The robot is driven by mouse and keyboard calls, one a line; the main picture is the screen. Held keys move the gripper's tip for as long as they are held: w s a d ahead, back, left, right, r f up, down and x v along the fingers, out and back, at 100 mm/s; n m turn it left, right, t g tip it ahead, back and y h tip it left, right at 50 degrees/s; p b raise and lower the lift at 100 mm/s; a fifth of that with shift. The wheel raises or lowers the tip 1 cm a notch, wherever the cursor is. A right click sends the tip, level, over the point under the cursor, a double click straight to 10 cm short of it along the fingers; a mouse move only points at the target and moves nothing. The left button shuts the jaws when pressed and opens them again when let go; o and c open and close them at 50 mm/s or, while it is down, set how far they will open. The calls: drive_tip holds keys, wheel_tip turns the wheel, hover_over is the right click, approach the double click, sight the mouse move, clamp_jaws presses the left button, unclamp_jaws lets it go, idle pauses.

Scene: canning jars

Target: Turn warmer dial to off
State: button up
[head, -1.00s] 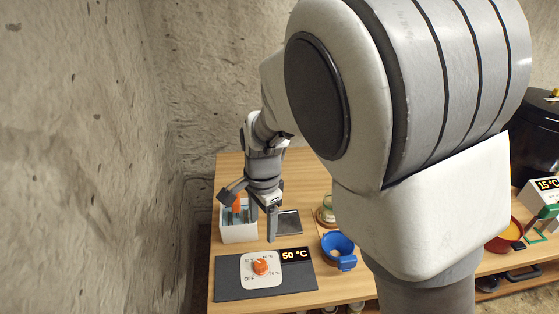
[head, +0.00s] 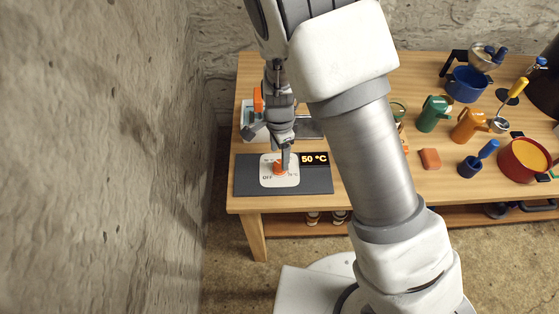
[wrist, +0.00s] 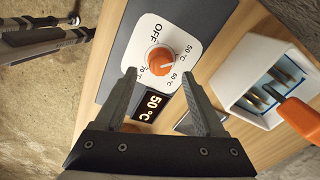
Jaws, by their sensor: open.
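The orange warmer dial (wrist: 160,61) sits on a white plate (wrist: 180,28) marked OFF and with temperatures. Its pale mark points toward the 50 °C side, away from OFF. The black display (wrist: 150,106) beside it reads 50 °C. In the head view the dial (head: 279,169) is partly hidden by my gripper (head: 285,160). In the wrist view my gripper (wrist: 159,72) is open, its fingertips apart on either side of the dial's near edge, with nothing held. Whether the fingers touch the dial is unclear.
A white box (wrist: 266,85) with an orange-handled tool stands close beside the dark warmer panel (head: 315,183). Green (head: 433,113) and orange (head: 468,125) mugs and a red pot (head: 524,158) stand farther right on the wooden table. A rough wall is at left.

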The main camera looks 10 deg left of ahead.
sight(279, 164)
drive_tip(key=shift+f, duration=2.05)
clamp_jaws()
